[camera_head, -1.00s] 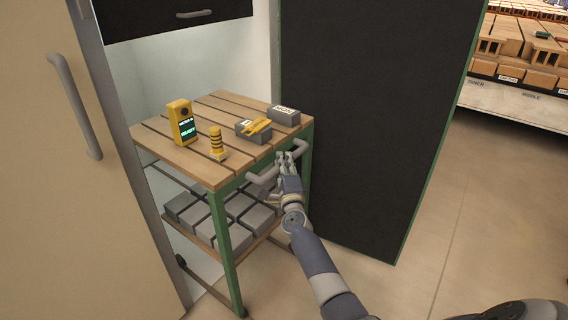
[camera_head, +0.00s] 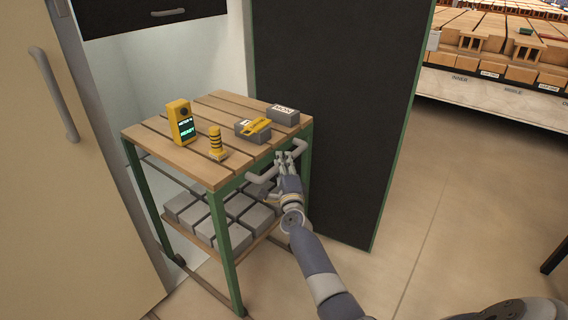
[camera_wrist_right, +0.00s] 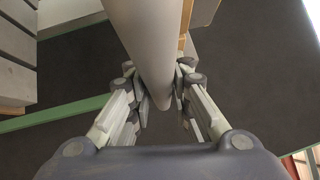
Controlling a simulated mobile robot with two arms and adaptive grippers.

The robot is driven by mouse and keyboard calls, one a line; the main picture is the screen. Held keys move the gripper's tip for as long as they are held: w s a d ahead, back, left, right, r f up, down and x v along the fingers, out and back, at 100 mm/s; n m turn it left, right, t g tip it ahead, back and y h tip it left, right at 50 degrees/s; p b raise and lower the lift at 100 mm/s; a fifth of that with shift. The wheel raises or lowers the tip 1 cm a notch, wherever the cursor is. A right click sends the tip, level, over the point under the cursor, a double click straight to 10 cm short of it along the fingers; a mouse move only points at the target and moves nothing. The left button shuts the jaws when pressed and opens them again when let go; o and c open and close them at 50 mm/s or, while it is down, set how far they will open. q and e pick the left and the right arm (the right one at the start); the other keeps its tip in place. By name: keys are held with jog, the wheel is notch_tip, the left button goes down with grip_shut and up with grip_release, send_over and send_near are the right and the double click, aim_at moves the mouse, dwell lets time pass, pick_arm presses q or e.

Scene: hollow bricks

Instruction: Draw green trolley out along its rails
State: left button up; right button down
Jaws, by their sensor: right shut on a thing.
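The green trolley (camera_head: 219,240) has a green frame, a slatted wooden top and a lower shelf with several grey blocks (camera_head: 228,212). It stands at the mouth of a white-walled recess, a large part of it outside. A grey bar handle (camera_head: 262,178) runs along its front edge. My right gripper (camera_head: 283,160) is shut on this handle; in the right wrist view the fingers close on both sides of the grey bar (camera_wrist_right: 145,40). Dark rails (camera_head: 205,287) show at floor level by the trolley's feet. My left gripper is out of view.
On the trolley top stand a yellow meter (camera_head: 181,122), a yellow-black striped post (camera_head: 216,145) and grey blocks, one (camera_head: 283,115) labelled. A dark open door (camera_head: 335,120) stands at its right, a beige door (camera_head: 70,190) at its left. Floor right is clear.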

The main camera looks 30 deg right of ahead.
dwell(0.3)
jog(key=c, duration=1.4)
grip_release()
jog(key=shift+c, duration=0.2)
jog(key=v, duration=1.2)
jog(key=shift+a, duration=0.1)
